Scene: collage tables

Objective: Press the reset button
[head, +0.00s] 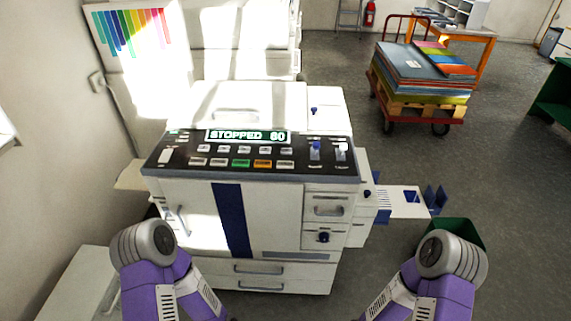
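A large white copier-like machine (270,218) stands in front of me, with a dark control panel (190,171) along its top front edge. A lit green display (248,136) on the panel reads "STOPPED 80". Below it are rows of pale buttons, a green button (241,163) and an orange button (263,164). Labels are too small to read, so I cannot tell which is the reset button. My purple arms come in at the lower left and lower right. Both grippers are out of view.
A pale side table (85,285) stands at the lower left. An output tray (405,202) juts from the machine's right side, with a green bin (462,233) below. A red cart (415,112) with stacked coloured sheets stands back right. Grey floor is open between.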

